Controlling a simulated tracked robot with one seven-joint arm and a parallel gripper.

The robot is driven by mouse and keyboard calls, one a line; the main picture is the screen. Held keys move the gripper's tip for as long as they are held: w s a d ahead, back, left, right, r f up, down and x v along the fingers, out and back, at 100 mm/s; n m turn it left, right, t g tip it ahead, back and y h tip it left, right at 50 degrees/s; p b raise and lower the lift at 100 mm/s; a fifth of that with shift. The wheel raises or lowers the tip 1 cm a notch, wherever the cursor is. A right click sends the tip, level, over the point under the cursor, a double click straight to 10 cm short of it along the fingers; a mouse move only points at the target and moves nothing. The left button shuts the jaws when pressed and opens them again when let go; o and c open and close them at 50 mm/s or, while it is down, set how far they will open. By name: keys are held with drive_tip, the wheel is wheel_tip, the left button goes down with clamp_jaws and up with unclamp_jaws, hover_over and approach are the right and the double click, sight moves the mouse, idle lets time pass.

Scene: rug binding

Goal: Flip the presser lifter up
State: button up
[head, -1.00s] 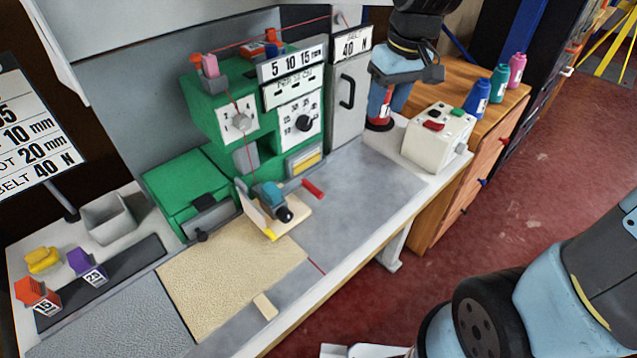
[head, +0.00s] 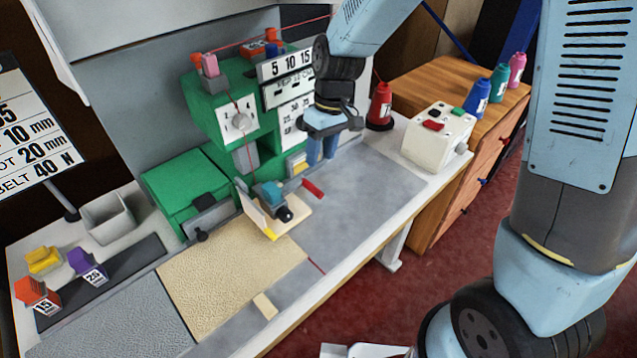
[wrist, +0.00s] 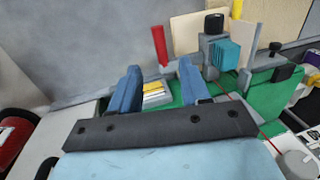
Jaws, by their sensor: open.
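The presser lifter (head: 312,188) is a short lever with a red grip on the right side of the green sewing machine (head: 190,178), low near the presser foot (head: 269,195). In the wrist view the lifter's red grip (wrist: 159,46) stands beyond my fingers. My gripper (head: 320,162) is open and empty, with blue fingers pointing down in front of the machine's right side, above and slightly right of the lifter. In the wrist view the gripper (wrist: 158,70) has its fingers spread, with the lifter showing between them, apart from both.
A tan rug (head: 230,280) lies on the table left of the presser foot. A red thread cone (head: 380,107) and a white button box (head: 438,135) stand at the right. The grey tabletop (head: 365,195) right of the lifter is clear.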

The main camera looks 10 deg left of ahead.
sight(315, 188)
drive_tip(key=f, duration=0.3)
drive_tip(key=s+f, duration=0.1)
drive_tip(key=f, duration=0.2)
drive_tip(key=a+f, duration=0.1)
drive_tip(key=f, duration=0.2)
drive_tip(key=shift+s+a+f, duration=0.1)
drive_tip(key=shift+s, duration=0.1)
clamp_jaws()
idle(0.4)
